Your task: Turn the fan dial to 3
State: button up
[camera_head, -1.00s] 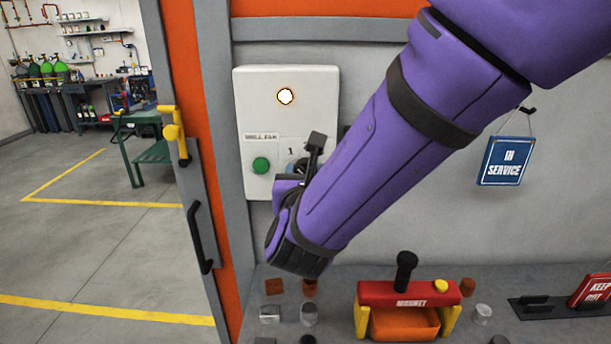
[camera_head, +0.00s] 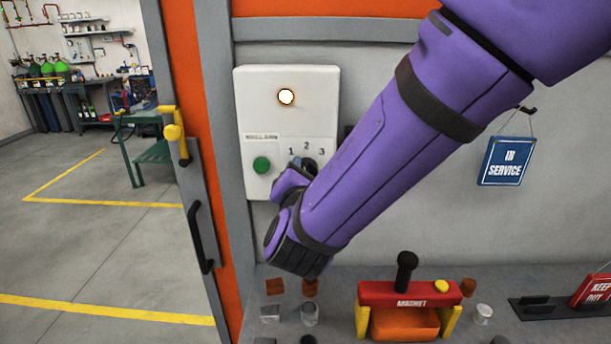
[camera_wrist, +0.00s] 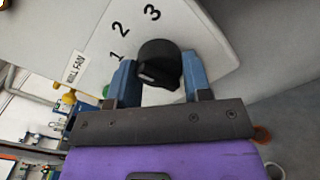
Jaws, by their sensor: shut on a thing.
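The black fan dial (camera_head: 310,164) sits low on the right of a white wall box (camera_head: 250,110), under the numbers 1, 2 and 3. In the wrist view the dial (camera_wrist: 160,60) stands between the two blue fingers of my gripper (camera_wrist: 162,82), which is shut on it. The numbers 1, 2 and 3 curve around the dial's left and upper side there. I cannot tell for sure which number its pointer faces. In the head view my purple arm and wrist hide most of the gripper.
A green button (camera_head: 261,165) is left of the dial, under a label reading fan. A lit round lamp (camera_head: 286,97) is above. A red and yellow magnet fixture (camera_head: 408,292) stands on the bench below. An "In Service" sign (camera_head: 506,161) hangs right.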

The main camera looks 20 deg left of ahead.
jog(key=m, duration=0.5)
jog(key=shift+m, duration=0.3)
jog(key=m, duration=0.4)
jog(key=shift+m, duration=0.4)
jog(key=o, duration=0.9)
jog(key=shift+r, duration=0.1)
jog(key=v, duration=1.1)
jog(key=shift+a, duration=0.1)
